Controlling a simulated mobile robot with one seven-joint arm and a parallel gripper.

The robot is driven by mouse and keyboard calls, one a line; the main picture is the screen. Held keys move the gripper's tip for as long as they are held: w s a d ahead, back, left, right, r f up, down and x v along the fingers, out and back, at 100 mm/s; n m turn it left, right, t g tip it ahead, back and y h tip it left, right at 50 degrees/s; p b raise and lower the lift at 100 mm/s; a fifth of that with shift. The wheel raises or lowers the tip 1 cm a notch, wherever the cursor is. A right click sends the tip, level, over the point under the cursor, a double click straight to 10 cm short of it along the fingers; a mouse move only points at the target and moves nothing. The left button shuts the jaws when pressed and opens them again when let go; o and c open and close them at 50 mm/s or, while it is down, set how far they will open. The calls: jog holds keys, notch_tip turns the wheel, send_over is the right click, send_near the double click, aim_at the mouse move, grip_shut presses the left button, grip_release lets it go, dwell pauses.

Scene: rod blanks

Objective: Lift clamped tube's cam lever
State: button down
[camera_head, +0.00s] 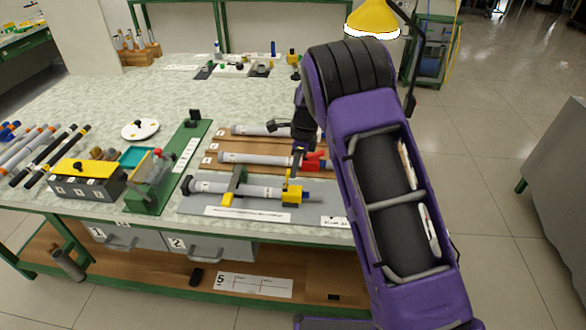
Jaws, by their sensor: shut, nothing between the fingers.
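The clamp's cam lever cannot be told apart clearly at this size. My gripper (297,167) points down just above the yellow clamp block and appears shut and empty. Whether it touches the clamp cannot be told. Red parts (314,160) show just right of my gripper, at the end of the middle tube (250,159).
Another tube (254,130) lies behind on a brown board. To the left are a green fixture (150,188) with a red knob, a grey box with a yellow lid (85,168), a white dish (140,129) and several rods.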

jog(key=shift+d, duration=0.25)
jog(key=shift+r, duration=0.85)
